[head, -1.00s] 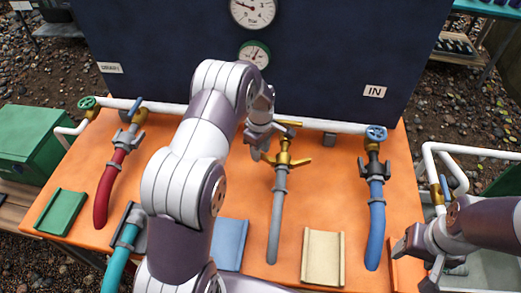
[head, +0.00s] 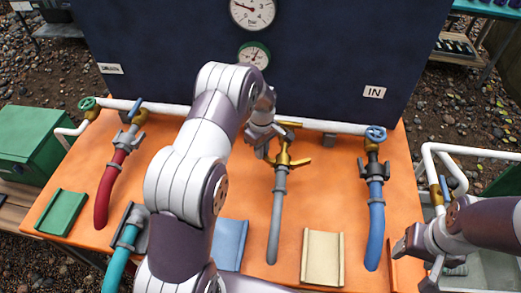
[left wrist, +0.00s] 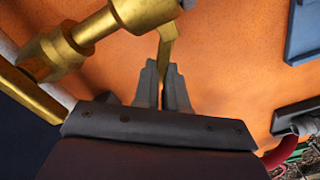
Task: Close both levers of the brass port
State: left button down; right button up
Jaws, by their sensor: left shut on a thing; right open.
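The brass port (head: 284,148) stands mid-panel on the white pipe, with a grey hose (head: 277,225) below it. One brass lever (head: 301,163) sticks out to the right of the port. My left gripper (head: 264,150) is at the port's left side, partly hidden by my arm in the head view. In the left wrist view, its fingers (left wrist: 162,92) are shut on a brass lever (left wrist: 167,52), beside the brass fitting (left wrist: 90,32). My right gripper (head: 416,262) is open and empty near the panel's lower right edge, away from the port.
A red hose (head: 106,190) on the left and a blue hose (head: 375,230) on the right hang from other fittings. Colored plates, including a beige one (head: 322,258), lie on the orange panel (head: 340,190). A dark blue board (head: 330,50) with gauges rises behind.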

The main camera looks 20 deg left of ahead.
pick_arm(q)
jog(key=shift+w+d+m+p, duration=0.15)
jog(key=shift+w+d+m, duration=0.25)
jog(key=shift+m, duration=0.95)
jog(key=shift+w+d+m+p, duration=0.2)
jog(key=shift+w+d+m, duration=0.15)
jog(key=shift+m, duration=1.05)
jog(key=shift+w+d+m+p, duration=0.15)
jog(key=shift+w+d+m, duration=0.2)
jog(key=shift+m, duration=1)
jog(key=c, duration=1.2)
grip_release()
notch_tip(320, 180, up, 13)
jog(key=shift+f+p, duration=0.15)
jog(key=shift+p, duration=1)
